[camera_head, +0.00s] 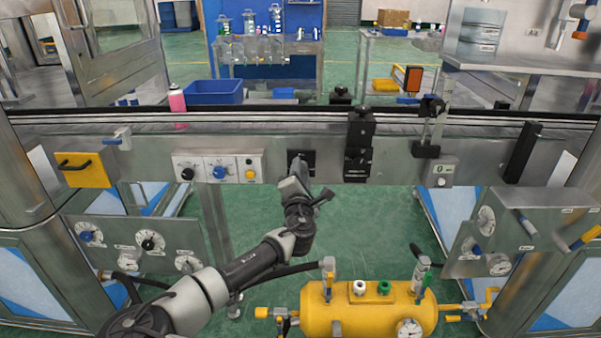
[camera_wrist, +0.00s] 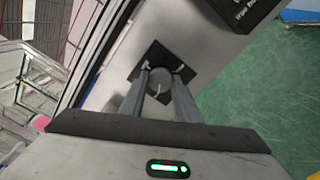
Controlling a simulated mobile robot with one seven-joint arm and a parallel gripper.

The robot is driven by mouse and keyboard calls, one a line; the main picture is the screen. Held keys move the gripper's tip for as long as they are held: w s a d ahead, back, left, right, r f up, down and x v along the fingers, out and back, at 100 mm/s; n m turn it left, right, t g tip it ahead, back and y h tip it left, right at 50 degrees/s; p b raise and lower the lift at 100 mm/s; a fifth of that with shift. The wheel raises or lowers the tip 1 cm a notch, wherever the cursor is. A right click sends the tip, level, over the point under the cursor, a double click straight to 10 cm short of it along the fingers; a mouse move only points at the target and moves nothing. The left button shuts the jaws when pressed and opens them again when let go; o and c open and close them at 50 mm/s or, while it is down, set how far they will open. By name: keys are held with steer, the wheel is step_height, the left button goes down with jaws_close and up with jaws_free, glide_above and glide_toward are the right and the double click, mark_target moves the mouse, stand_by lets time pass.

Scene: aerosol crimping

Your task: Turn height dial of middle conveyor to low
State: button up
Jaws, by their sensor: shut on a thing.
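The height dial is a round grey knob (camera_wrist: 160,77) with a pale pointer line, on a black square plate (camera_wrist: 152,56) in the wrist view. The plate sits on the front rail of the middle conveyor (camera_head: 225,142). My gripper (camera_wrist: 160,86) has one finger on each side of the knob and is shut on it. In the head view my gripper (camera_head: 297,165) reaches the black plate (camera_head: 309,158) and hides the knob. The plate's markings are too small to read.
A panel with black, blue and yellow knobs (camera_head: 218,167) is left of the plate. A black block (camera_head: 358,150) stands close on its right. A yellow tank (camera_head: 368,310) with valves stands below on the green floor. A pink bottle (camera_head: 177,100) and blue bin (camera_head: 213,92) are behind the rail.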

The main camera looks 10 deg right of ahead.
stand_by(0.3)
steer(key=o, duration=1)
steer(key=shift+o, duration=0.2)
steer(key=shift+s, duration=0.15)
steer(key=s+a+p, duration=0.2)
steer(key=s+a, duration=0.1)
steer(key=s, duration=1.4)
steer(key=shift+a, duration=0.2)
